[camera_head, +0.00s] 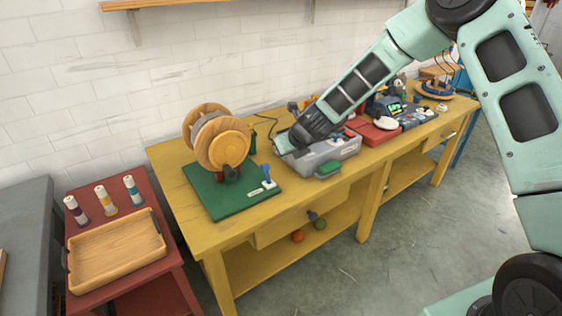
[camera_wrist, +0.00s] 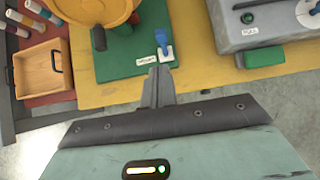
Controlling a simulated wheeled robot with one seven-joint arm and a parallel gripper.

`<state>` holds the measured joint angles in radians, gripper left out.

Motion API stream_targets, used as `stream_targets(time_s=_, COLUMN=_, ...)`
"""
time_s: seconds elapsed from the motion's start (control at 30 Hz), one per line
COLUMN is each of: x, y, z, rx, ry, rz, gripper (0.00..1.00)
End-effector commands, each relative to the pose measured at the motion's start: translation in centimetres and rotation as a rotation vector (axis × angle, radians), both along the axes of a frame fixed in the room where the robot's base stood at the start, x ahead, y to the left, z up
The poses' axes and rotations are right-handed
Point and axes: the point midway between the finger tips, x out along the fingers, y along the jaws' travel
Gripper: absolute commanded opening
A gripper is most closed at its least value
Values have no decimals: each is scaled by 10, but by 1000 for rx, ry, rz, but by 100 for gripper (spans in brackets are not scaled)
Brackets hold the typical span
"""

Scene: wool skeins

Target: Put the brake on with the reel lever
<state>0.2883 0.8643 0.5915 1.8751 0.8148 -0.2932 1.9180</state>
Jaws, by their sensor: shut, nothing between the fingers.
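A wooden reel (camera_head: 222,140) stands on a green base (camera_head: 225,205) on the yellow workbench; its edge also shows in the wrist view (camera_wrist: 95,8). A blue lever (camera_head: 267,172) stands on a small white plate near the base's front right corner. In the wrist view the blue lever (camera_wrist: 162,40) is just beyond my fingertips, with a small printed label (camera_wrist: 146,60) beside it, too small to read. My gripper (camera_wrist: 159,72) is shut and empty, apart from the lever in the picture. Its fingertips are not clear in the head view.
A grey box (camera_head: 330,155) with a green handle is right of the base. Red and grey devices crowd the bench's right side. A red side table holds a wooden tray (camera_head: 115,285) and three spools. The yellow bench front (camera_head: 240,232) is clear.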

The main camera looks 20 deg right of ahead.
Motion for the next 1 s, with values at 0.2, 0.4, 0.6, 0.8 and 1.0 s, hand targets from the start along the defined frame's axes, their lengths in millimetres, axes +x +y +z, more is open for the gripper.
stream_targets(time_s=0.2, x=-6, y=-2, z=15, rx=-1, ry=0, rz=1, gripper=0)
stream_targets(time_s=0.4, x=-6, y=-2, z=17, rx=0, ry=1, rz=0, gripper=0)
stream_targets(time_s=0.6, x=-6, y=-2, z=17, rx=0, ry=0, rz=0, gripper=0)
stream_targets(time_s=0.8, x=-44, y=50, z=45, rx=-157, ry=-57, rz=373, gripper=0)
stream_targets(time_s=1.0, x=-158, y=125, z=86, rx=-512, ry=-207, rz=1209, gripper=0)
